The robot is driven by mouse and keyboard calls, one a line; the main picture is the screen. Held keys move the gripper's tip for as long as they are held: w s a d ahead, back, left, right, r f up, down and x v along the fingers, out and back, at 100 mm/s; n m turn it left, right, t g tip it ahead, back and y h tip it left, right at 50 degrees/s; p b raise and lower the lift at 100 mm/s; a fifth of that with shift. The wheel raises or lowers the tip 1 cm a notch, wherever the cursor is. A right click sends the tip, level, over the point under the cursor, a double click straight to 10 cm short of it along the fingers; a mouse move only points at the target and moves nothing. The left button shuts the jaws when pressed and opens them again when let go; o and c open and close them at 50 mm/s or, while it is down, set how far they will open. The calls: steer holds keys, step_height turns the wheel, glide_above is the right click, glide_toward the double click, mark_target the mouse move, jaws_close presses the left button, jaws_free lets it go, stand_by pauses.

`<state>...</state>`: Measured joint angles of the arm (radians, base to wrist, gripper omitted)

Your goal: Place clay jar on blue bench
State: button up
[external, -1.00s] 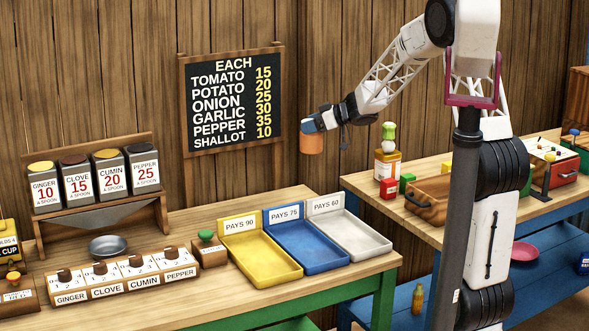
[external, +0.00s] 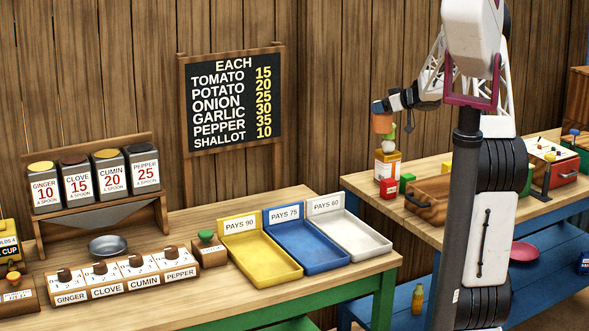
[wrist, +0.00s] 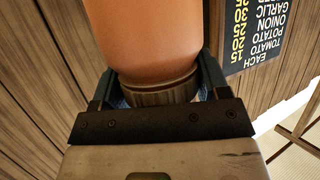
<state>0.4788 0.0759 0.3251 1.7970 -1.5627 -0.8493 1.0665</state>
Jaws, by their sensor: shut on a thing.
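The clay jar (external: 382,123) is orange-brown and hangs below my gripper (external: 381,106) in the external view. My gripper is shut on the jar near its darker, ridged end, which shows between the fingers in the wrist view, with the jar body (wrist: 150,40) filling the top middle. In the external view the jar is in the air, in line with the top of the stacked items on the right table; I cannot tell whether they touch. The blue bench (external: 545,283) is low at the right, below the wooden table top, partly hidden by my arm.
A white-and-orange box (external: 387,165) with a green and white item on top stands at the right table's back left. A wooden tray (external: 428,200) and green block (external: 406,183) are beside it. The bench holds a pink plate (external: 524,251) and a yellow bottle (external: 417,299).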

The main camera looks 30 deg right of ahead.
steer(key=s+d+m+h, duration=0.1)
steer(key=s+d, duration=0.1)
steer(key=d, duration=0.8)
steer(key=w+d+f, duration=0.1)
steer(key=d+f, duration=0.7)
steer(key=f, duration=0.3)
steer(key=shift+d+t, duration=0.2)
steer(key=shift+t, duration=0.1)
steer(key=shift+w+f, duration=0.1)
step_height(320, 180, down, 6)
steer(key=shift+f, duration=0.15)
steer(key=shift+f, duration=1.8)
steer(key=shift+f, duration=0.1)
steer(key=o, duration=1.4)
